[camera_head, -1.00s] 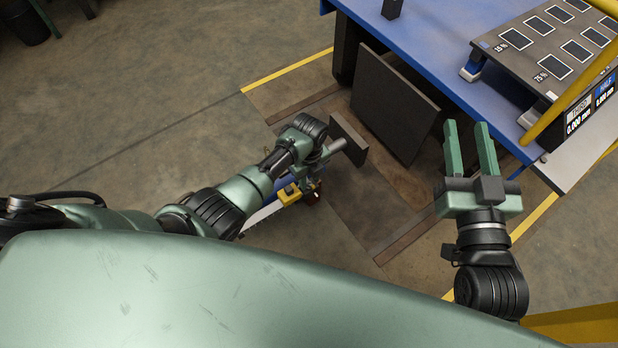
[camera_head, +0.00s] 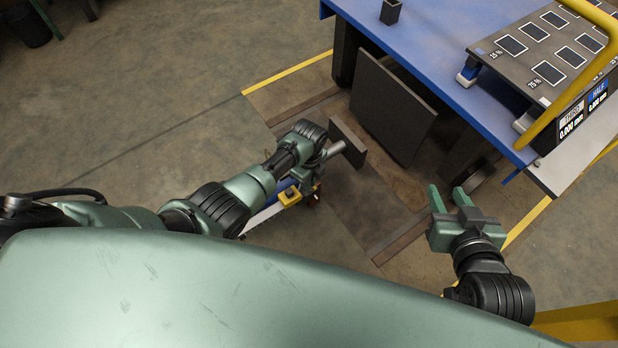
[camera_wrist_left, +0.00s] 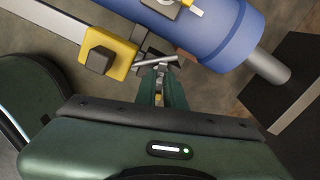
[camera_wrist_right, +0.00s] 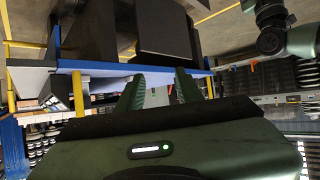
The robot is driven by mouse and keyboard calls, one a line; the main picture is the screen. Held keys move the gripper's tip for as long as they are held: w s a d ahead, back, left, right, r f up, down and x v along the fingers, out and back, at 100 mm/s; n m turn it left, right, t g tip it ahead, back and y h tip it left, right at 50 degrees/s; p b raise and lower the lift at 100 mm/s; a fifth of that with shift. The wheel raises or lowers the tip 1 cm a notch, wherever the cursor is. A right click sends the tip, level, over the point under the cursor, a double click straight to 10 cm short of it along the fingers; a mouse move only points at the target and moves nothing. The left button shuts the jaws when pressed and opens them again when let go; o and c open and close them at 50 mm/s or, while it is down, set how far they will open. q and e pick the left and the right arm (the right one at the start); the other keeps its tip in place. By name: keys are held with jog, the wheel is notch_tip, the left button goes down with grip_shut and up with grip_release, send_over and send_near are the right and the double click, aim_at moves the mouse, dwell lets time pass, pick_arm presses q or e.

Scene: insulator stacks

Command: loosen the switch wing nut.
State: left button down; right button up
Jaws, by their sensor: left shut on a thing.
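My left gripper (camera_head: 322,168) reaches down over a small rig beside the bench. In the left wrist view its fingers (camera_wrist_left: 160,80) are closed together on a small grey metal piece with a bar (camera_wrist_left: 156,61), which looks like the wing nut. The fingers hide most of it. A yellow block with a dark knob (camera_wrist_left: 98,60) lies just left of it, and a blue cylinder (camera_wrist_left: 215,35) just right. My right gripper (camera_head: 449,197) is open and empty, away from the rig. Its two spread fingers show in the right wrist view (camera_wrist_right: 160,88).
A blue bench (camera_head: 455,85) carries a dark tray with marked rectangles (camera_head: 548,52) and a yellow rail. A dark upright panel (camera_head: 392,108) stands below the bench edge. A grey rod (camera_wrist_left: 268,66) extends from the cylinder towards a dark block (camera_head: 348,140). Open floor lies left.

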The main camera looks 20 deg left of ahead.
pick_arm(q)
jog(key=n+p, duration=0.1)
jog(key=n, duration=0.2)
jog(key=shift+r+n+p, duration=0.1)
jog(key=shift+n+p, duration=0.2)
jog(key=shift+n, duration=0.1)
jog(key=n+p, duration=0.1)
jog(key=n, duration=0.3)
jog(key=shift+n, duration=0.3)
jog(key=n, duration=0.2)
jog(key=shift+n+p, duration=0.35)
jog(key=shift+n, duration=2.05)
pick_arm(e)
jog(key=s+d+f+g+h, duration=0.1)
jog(key=s+d+f+g, duration=0.1)
jog(key=s, duration=0.5)
jog(key=s+d+f+g+h, duration=0.1)
jog(key=s+d+f+g, duration=0.1)
jog(key=s+f+g, duration=0.2)
jog(key=shift+s+d+f+g, duration=0.2)
jog(key=shift+s+d+g, duration=0.15)
jog(key=shift+s+g, duration=1)
pick_arm(q)
jog(key=c, duration=1.5)
grip_release()
jog(key=shift+p, duration=0.3)
